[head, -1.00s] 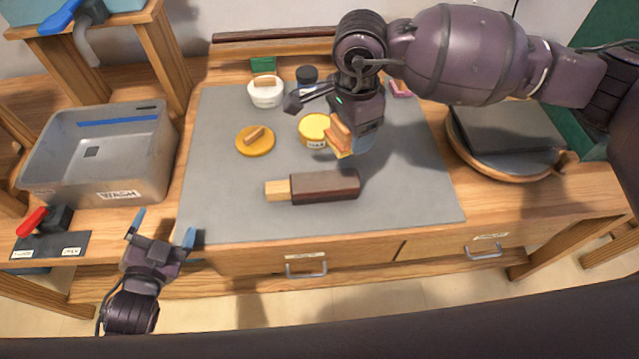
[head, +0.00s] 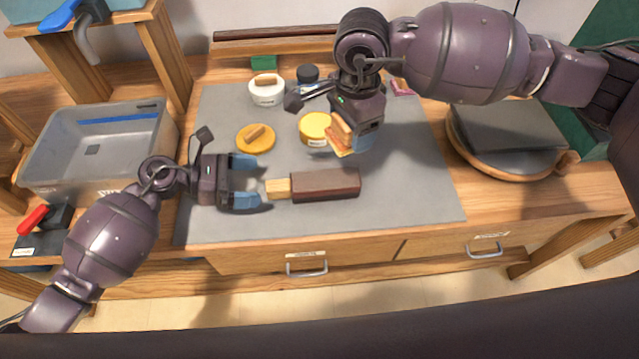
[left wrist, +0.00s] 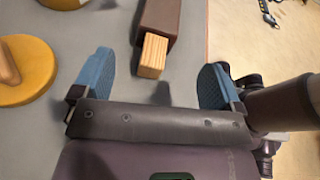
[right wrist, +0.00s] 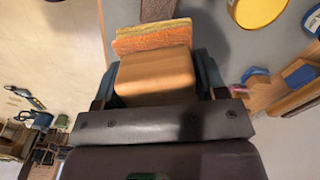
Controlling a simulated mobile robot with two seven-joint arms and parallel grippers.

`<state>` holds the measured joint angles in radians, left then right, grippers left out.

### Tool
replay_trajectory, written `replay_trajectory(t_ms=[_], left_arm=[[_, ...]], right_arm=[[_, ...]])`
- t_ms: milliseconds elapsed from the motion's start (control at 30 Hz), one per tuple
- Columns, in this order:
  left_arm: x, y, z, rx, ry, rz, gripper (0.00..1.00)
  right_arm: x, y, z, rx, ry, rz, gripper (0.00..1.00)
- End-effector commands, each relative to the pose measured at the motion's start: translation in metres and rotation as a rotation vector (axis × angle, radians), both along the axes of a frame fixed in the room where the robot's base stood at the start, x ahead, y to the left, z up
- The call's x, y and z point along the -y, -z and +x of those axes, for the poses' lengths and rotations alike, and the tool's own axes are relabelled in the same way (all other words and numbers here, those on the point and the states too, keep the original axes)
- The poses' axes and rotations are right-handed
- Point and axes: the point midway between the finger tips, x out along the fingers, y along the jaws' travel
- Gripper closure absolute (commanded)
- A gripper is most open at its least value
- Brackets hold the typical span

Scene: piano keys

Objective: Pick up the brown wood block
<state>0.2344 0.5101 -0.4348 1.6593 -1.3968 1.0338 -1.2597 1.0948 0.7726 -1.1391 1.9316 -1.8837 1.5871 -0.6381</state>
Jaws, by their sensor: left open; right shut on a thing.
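A long dark brown wood block (head: 325,184) with a pale wooden piece (head: 278,188) at its left end lies on the grey mat. In the left wrist view the pale end (left wrist: 152,57) and the brown block (left wrist: 177,22) point toward the palm. My left gripper (head: 252,182) is open and empty, just left of the pale end, its blue fingers on either side of that end's line. My right gripper (head: 352,140) is shut on a tan wooden-handled piece with an orange layered face, which also shows in the right wrist view (right wrist: 158,72).
An orange disc with a wooden handle (head: 256,139), a yellow-lidded jar (head: 314,127) and a white jar (head: 266,91) stand behind. A grey bin (head: 60,150) is at left, and a round wooden board (head: 500,172) at right. The mat's front part is clear.

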Motion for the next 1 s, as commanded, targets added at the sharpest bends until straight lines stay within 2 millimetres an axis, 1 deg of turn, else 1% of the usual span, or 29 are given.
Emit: replay_trajectory(t_ms=[133,233,533,800,900,1000], left_arm=[[-0.003,0.007,0.004,0.069,0.075,0.086,0.08],[0.001,0.011,0.004,0.084,0.091,0.103,0.08],[0.025,0.022,0.005,0.084,0.091,0.1,0.08],[0.056,0.038,0.007,0.082,0.089,0.1,0.08],[0.061,0.04,0.007,0.083,0.089,0.102,0.08],[0.063,0.041,0.007,0.083,0.089,0.102,0.08]], right_arm=[[0.0,0.0,0.0,0.0,0.0,0.0,0.54],[0.0,0.0,0.0,0.0,0.0,0.0,0.54],[0.0,0.0,0.0,0.0,0.0,0.0,0.54],[0.0,0.0,0.0,0.0,0.0,0.0,0.54],[0.0,0.0,0.0,0.0,0.0,0.0,0.54],[0.0,0.0,0.0,0.0,0.0,0.0,0.54]])
